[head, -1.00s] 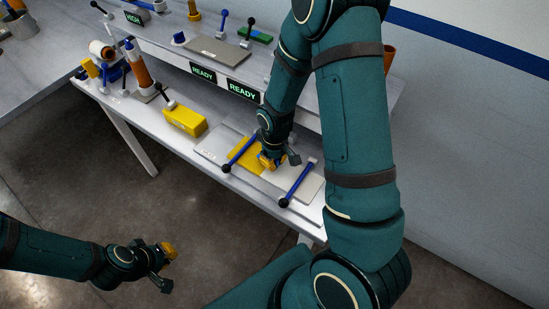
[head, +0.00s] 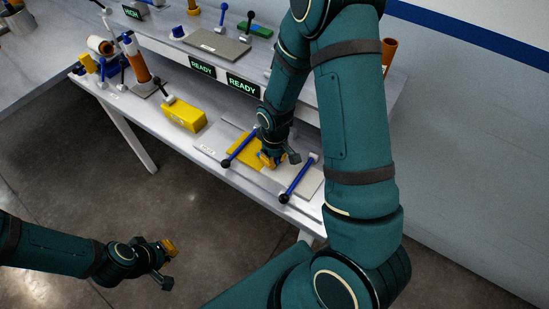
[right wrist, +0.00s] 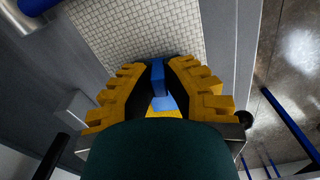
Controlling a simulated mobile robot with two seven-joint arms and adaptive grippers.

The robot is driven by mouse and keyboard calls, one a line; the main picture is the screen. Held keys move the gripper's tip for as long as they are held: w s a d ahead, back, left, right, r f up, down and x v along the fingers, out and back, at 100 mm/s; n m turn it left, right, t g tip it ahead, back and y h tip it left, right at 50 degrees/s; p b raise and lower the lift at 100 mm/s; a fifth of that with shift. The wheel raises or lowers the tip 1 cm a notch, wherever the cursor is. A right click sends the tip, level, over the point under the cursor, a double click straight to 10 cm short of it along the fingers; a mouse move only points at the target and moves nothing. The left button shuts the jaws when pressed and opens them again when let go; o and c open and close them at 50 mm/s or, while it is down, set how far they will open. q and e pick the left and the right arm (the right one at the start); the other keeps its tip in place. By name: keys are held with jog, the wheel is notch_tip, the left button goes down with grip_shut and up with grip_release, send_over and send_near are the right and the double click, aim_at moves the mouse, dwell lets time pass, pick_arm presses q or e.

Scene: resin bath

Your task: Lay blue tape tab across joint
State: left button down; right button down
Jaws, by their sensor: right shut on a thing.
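My right gripper (head: 270,162) is down at the work area on the bench, over the seam between a yellow sheet (head: 240,153) and a pale sheet (head: 302,179). In the right wrist view, my right gripper (right wrist: 158,85) is shut on the blue tape tab (right wrist: 157,72), a small blue piece between its yellow fingers. A pale gridded sheet (right wrist: 130,28) lies beyond the fingertips. The fingers and wrist hide most of the joint, so I cannot tell whether the tab touches it. My left gripper (head: 170,248) hangs over the floor, away from the bench; its jaw opening is unclear.
Two blue bars with black knobs, a left one (head: 240,147) and a right one (head: 299,180), flank the work area. A yellow block (head: 184,115) stands to the left. Green READY signs (head: 243,86) face the front along the raised shelf.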

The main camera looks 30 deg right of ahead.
jog(key=shift+f, duration=0.2)
jog(key=c, duration=1)
grip_release()
jog(key=shift+r, duration=0.1)
notch_tip(320, 180, up, 12)
